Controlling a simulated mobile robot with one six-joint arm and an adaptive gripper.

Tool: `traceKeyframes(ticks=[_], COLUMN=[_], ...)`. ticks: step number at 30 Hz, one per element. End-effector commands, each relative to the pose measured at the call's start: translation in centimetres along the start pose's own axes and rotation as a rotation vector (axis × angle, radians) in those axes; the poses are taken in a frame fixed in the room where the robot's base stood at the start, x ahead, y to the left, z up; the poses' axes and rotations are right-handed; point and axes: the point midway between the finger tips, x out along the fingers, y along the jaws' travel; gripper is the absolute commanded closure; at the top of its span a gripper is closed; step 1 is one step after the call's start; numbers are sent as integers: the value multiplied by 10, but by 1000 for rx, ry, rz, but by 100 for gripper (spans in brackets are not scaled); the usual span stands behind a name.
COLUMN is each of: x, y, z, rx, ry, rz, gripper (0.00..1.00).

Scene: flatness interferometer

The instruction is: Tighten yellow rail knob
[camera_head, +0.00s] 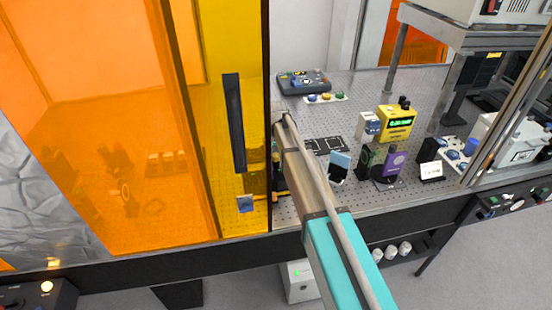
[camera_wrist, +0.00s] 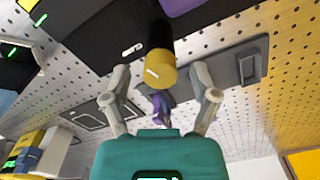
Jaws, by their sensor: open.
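In the wrist view a yellow knob-like cylinder (camera_wrist: 162,76) sits on the end of a dark shaft, just beyond my gripper (camera_wrist: 159,84). My gripper is open, with one grey finger on each side of the yellow end. I cannot tell whether either finger touches it. A small purple part (camera_wrist: 160,106) shows between the fingers, below the yellow end. In the head view my arm hides most of this spot. A small orange-yellow part (camera_head: 279,196) shows just left of my arm, and I cannot tell whether it is the same knob.
A perforated table (camera_head: 432,84) carries a yellow display box (camera_head: 397,122), a purple device (camera_head: 391,162) and a grey control box (camera_head: 303,83). An orange transparent panel (camera_head: 110,130) and a yellow panel with a dark handle (camera_head: 233,122) stand left of my arm. A raised shelf is at right.

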Motion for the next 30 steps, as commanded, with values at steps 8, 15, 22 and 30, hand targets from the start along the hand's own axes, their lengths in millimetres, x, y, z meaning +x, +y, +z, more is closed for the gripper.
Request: traceKeyframes(ticks=[8, 15, 22, 30], x=[2, 2, 2, 2], y=[0, -1, -1, -1], z=[0, 0, 0, 0], rx=[-1, -1, -1, 8], ry=[0, 0, 0, 0], rz=[0, 0, 0, 0], gripper=[24, 40, 83, 100])
